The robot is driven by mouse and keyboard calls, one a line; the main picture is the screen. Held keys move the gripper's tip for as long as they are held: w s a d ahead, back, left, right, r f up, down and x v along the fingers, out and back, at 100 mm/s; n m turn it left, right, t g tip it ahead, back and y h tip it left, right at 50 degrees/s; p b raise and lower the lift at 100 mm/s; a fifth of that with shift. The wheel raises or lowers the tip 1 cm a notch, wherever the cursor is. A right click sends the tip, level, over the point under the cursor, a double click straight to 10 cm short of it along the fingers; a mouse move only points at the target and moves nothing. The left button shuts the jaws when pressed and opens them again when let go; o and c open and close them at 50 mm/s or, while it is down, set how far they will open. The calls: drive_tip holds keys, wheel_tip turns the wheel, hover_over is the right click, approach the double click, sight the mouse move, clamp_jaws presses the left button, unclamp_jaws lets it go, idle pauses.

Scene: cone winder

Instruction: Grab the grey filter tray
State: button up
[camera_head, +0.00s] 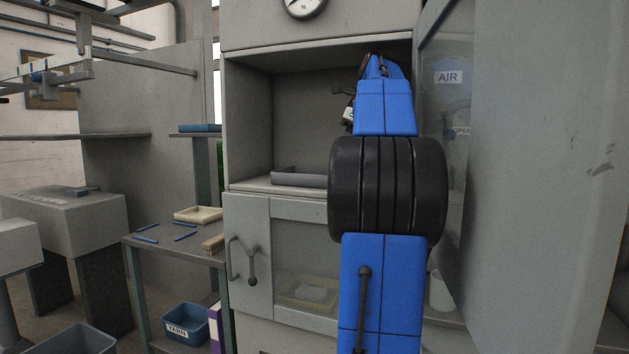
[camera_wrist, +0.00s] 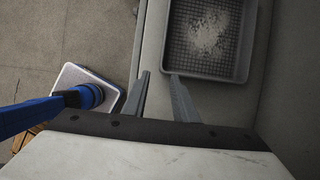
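The grey filter tray (camera_head: 298,180) lies on the floor of the cabinet's open upper compartment, its right part hidden behind my arm in the head view. In the wrist view the filter tray (camera_wrist: 245,62) shows a mesh bottom with pale lint on it. My gripper (camera_wrist: 158,76) is open and empty, with a clear gap between its fingers. The fingertips are at the tray's lower left corner in that view, the right one close to the rim. I cannot tell whether they touch it. In the head view my arm hides the gripper.
The cabinet door (camera_head: 540,180) stands open at the right, close to my arm. A closed lower door with a window (camera_head: 305,260) is below the compartment. A side table (camera_head: 165,243) at the left holds a cream tray (camera_head: 198,215) and blue sticks. A blue bin (camera_head: 186,324) stands below.

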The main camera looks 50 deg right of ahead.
sight(310, 176)
drive_tip(key=w+a, duration=0.1)
drive_tip(key=w, duration=0.1)
drive_tip(key=w+a, duration=0.1)
drive_tip(key=w, duration=0.4)
drive_tip(key=shift+a, duration=0.4)
drive_tip(key=w, duration=0.1)
drive_tip(key=w+a, duration=0.1)
drive_tip(key=shift+w+a, duration=0.1)
drive_tip(key=shift+w, duration=0.2)
drive_tip(key=shift+x, duration=0.95)
drive_tip(key=shift+w+f, duration=0.15)
drive_tip(key=shift+f, duration=0.35)
clamp_jaws()
